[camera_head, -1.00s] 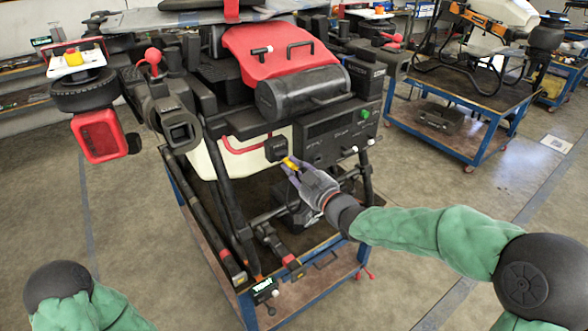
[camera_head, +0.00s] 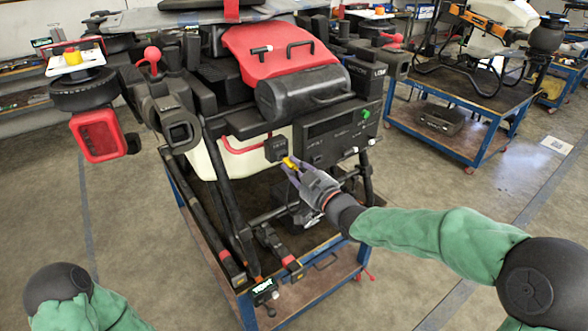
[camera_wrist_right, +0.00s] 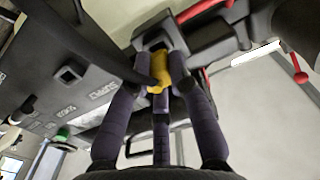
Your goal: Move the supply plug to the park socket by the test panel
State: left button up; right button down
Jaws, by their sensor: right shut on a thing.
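The supply plug is a small yellow piece (camera_head: 290,162) at the front of the drone. My right gripper (camera_head: 288,166) is shut on it; the purple fingers close around the yellow piece (camera_wrist_right: 160,72) in the wrist view. A black socket box (camera_head: 277,148) is right at the plug's tip. I cannot tell whether the plug is seated in it or just clear. The test panel (camera_head: 335,140) is a dark box with a display, just right of the plug. In the wrist view, a square opening (camera_wrist_right: 70,73) shows on a dark labelled face. My left gripper is out of view.
A red pipe (camera_head: 240,147) and the white tank lie left of the plug. Black drone legs (camera_head: 238,215) stand below, on a blue-framed cart (camera_head: 310,306). A green knob (camera_head: 365,114) sits at the panel's upper right.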

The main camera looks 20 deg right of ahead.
jog(key=shift+x, duration=1.25)
jog(key=c, duration=1.1)
grip_release()
jog(key=shift+o, duration=0.2)
jog(key=v, duration=1.2)
